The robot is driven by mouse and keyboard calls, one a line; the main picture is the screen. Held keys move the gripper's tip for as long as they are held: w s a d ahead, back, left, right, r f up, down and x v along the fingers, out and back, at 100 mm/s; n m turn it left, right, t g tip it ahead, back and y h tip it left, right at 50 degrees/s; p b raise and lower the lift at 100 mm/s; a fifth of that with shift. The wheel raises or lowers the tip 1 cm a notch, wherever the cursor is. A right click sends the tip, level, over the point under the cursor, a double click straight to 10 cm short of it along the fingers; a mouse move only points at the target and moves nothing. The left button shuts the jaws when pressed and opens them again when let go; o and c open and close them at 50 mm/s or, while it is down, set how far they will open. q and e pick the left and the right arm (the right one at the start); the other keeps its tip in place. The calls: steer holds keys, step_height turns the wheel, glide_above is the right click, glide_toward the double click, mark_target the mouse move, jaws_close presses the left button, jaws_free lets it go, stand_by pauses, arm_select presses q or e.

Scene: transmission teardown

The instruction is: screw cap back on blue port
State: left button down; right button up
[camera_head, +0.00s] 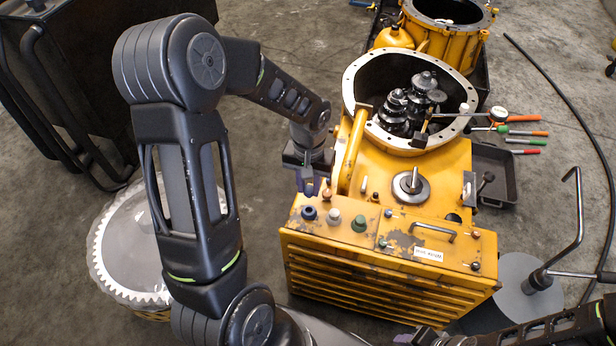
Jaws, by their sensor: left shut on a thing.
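The yellow transmission housing (390,240) stands in the middle of the view. On its top near the front left edge sit a blue port (310,213), a white one (333,219) and a green one (358,224) in a row. My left gripper (309,184) is just above and behind the blue port, pointing down. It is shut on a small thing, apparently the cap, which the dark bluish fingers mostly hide. Contact with the port cannot be made out. My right gripper (425,337) is partly visible at the bottom edge, its jaws unclear.
Dark gears (410,103) stand in the housing's open bell. Right of it are a dark tray (497,170), several coloured-handled tools (525,133) and a metal stand (530,285). A large toothed ring (110,250) lies at left. A handle (435,230) rises from the top cover.

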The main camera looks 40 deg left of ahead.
arm_select(q)
steer(key=shift+f+b, duration=2.35)
steer(key=shift+f, duration=0.7)
steer(key=shift+f+b, duration=0.8)
steer(key=shift+f, duration=0.15)
steer(key=m+p, duration=0.1)
steer(key=m, duration=0.2)
steer(key=shift+r, duration=0.2)
steer(key=shift+m+p, duration=0.35)
steer(key=shift+m, duration=0.25)
steer(key=shift+f+m, duration=0.15)
steer(key=shift+m, duration=0.35)
